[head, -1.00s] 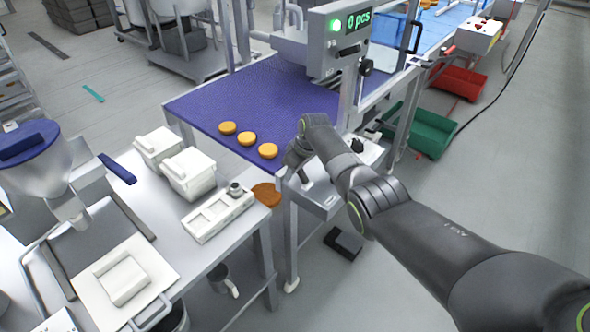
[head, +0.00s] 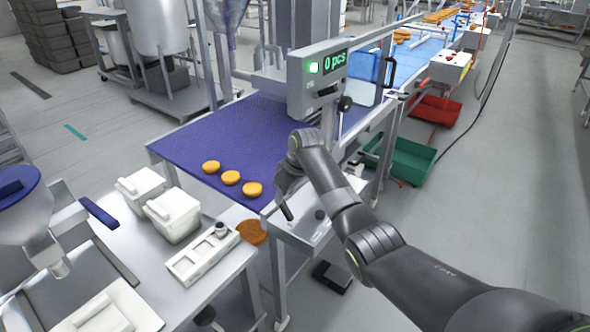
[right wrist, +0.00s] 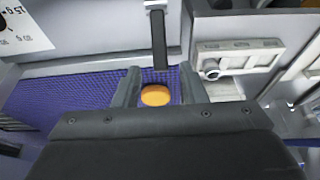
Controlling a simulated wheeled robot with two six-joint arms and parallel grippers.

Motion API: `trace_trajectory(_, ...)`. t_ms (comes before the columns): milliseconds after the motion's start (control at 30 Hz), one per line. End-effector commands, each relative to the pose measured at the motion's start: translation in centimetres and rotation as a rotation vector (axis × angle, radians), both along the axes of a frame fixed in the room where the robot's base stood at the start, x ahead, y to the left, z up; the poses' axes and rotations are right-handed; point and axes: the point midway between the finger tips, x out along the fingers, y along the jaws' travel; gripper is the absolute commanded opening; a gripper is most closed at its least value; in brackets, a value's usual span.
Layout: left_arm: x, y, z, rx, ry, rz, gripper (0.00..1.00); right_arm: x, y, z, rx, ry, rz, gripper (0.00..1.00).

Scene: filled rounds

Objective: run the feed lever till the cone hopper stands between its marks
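A cone hopper (head: 226,14) hangs over the back of the purple belt in the head view. Its top is cut off by the picture edge, and I cannot make out its marks. A lever with a dark round knob (head: 345,103) sits on the side of the display box; I cannot tell whether it is the feed lever. My right gripper (head: 284,202) is over the belt's front right corner. In the right wrist view the fingers (right wrist: 161,88) stand apart with nothing held. A dark bar (right wrist: 159,42) hangs beyond them. My left gripper is not in view.
Several orange rounds (head: 231,178) lie on the purple belt (head: 200,135). The display box (head: 318,80) reads 0 pcs. White tubs (head: 172,215) and a blue-rimmed funnel (head: 20,218) stand on the left table. Green (head: 412,160) and red (head: 436,110) bins are at right.

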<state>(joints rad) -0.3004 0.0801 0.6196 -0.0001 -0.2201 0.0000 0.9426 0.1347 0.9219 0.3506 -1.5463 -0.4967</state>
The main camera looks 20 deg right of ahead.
Motion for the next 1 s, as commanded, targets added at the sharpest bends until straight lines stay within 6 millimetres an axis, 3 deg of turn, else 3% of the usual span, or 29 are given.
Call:
trace_trajectory(300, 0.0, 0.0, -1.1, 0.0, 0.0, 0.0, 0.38, -1.5, -1.3, 5.7, -0.001, -0.005, 0.001, 0.38)
trace_trajectory(500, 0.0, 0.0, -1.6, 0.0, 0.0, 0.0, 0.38, -2.3, -1.8, 8.3, -0.001, -0.002, 0.002, 0.38)
trace_trajectory(1000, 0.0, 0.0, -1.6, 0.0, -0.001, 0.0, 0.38, -2.6, -2.0, 9.2, -0.001, 0.002, 0.0, 0.38)
